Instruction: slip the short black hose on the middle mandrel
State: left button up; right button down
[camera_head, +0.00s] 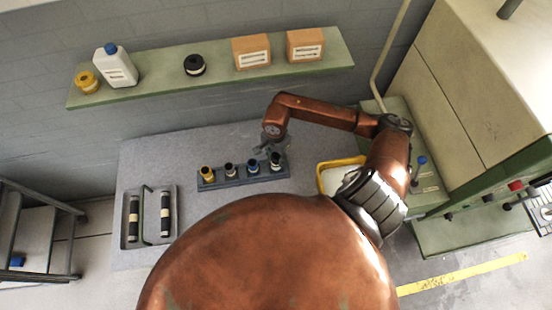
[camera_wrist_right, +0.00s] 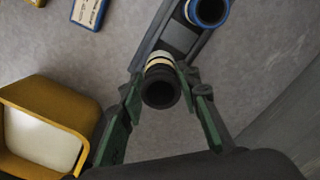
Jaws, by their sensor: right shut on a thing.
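The short black hose (camera_wrist_right: 160,88) has a cream band and shows end-on in the right wrist view. My right gripper (camera_wrist_right: 164,100) is shut on it, with a green finger on either side. In the head view the right gripper (camera_head: 268,147) is at the right end of the dark rack (camera_head: 241,181), at a black piece (camera_head: 276,161). Whether the held hose touches the rack is unclear. Other ring-topped pieces stand in the rack: a yellow one (camera_head: 207,172), a dark one with a pale band (camera_head: 230,170) and a blue one (camera_head: 253,167). I cannot pick out the middle mandrel for certain. My left gripper is out of view.
A yellow-rimmed bin (camera_head: 322,180) stands right of the rack, close to my right arm. A green shelf (camera_head: 220,78) runs along the wall behind. The table between tray and rack is clear.

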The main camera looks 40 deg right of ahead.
jog(key=shift+w+d+f, duration=0.1)
jog(key=shift+w+f, duration=0.1)
jog(key=shift+f, duration=0.05)
notch_tip(320, 180, down, 3)
jog(key=shift+w+r+p, duration=0.1)
jog(key=shift+w+p, duration=0.05)
jog(key=shift+p, duration=0.7)
jog(key=shift+d+f, duration=0.1)
jog(key=shift+f, duration=0.15)
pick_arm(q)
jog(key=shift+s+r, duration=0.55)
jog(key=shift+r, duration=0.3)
pick_arm(e)
jog(key=shift+f, duration=0.15)
jog(key=shift+f, duration=0.1)
jog(key=c, duration=1.4)
grip_release()
jog(key=shift+c, duration=0.2)
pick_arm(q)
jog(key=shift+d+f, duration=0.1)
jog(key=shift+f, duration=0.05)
